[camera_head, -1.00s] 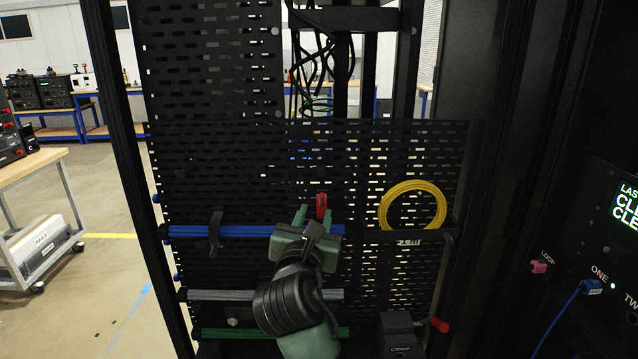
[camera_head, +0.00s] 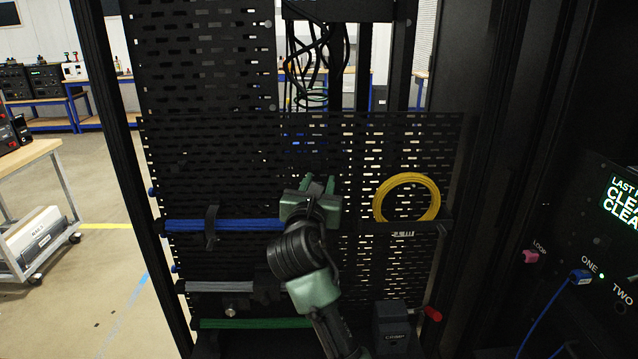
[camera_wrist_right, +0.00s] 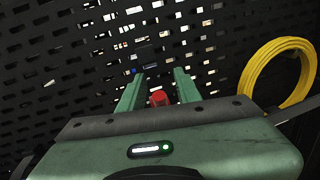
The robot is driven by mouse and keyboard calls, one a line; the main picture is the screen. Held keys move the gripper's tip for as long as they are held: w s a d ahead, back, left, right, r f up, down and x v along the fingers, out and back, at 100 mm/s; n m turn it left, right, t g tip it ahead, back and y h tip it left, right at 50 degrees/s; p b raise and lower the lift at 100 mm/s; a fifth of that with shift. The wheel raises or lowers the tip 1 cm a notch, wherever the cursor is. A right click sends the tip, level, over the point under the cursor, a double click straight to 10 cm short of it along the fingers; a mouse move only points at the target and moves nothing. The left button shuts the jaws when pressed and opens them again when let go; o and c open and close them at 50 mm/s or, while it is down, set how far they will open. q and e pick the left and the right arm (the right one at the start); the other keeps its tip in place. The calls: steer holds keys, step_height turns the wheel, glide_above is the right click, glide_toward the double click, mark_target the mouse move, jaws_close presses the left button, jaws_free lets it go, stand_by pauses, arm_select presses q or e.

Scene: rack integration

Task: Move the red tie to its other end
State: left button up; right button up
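In the right wrist view a small red piece (camera_wrist_right: 159,97), which looks like the red tie, shows between the fingers of my right gripper (camera_wrist_right: 157,90). Dark gaps separate it from both fingers, so the gripper is open. In the head view my right gripper (camera_head: 318,184) is in front of the perforated panel, at the right part of the blue cable bundle (camera_head: 240,225). The red piece is hidden there behind the gripper. A black strap (camera_head: 211,228) is around the bundle's left part. My left gripper is not in view.
A yellow cable coil (camera_head: 438,196) hangs right of my gripper. Grey (camera_head: 205,287) and green (camera_head: 255,323) bundles run below the blue one. A dark box (camera_head: 391,325) and a red-ended part (camera_head: 432,313) are at lower right. The black perforated panel (camera_head: 230,145) stands behind.

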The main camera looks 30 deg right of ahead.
jaws_close()
stand_by(1.3)
